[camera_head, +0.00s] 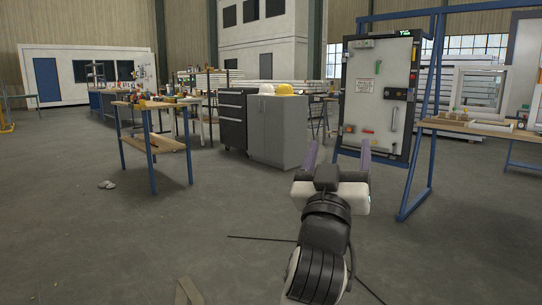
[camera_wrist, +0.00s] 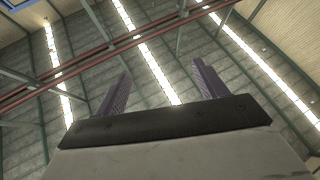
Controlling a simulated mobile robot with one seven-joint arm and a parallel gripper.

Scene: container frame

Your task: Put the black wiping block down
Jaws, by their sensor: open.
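My gripper (camera_head: 340,146) is open, with its two purple-grey fingers apart and pointing up and away in the head view. In the wrist view, my gripper (camera_wrist: 162,72) has nothing between its fingers, and only the ceiling shows beyond them. I cannot make out a black wiping block in either view. Small items on the left workbench are too small to tell apart.
A white panel (camera_head: 379,95) in a blue frame (camera_head: 421,170) stands at the right, near another bench (camera_head: 470,128). A small grey object (camera_head: 107,184) lies on open floor.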

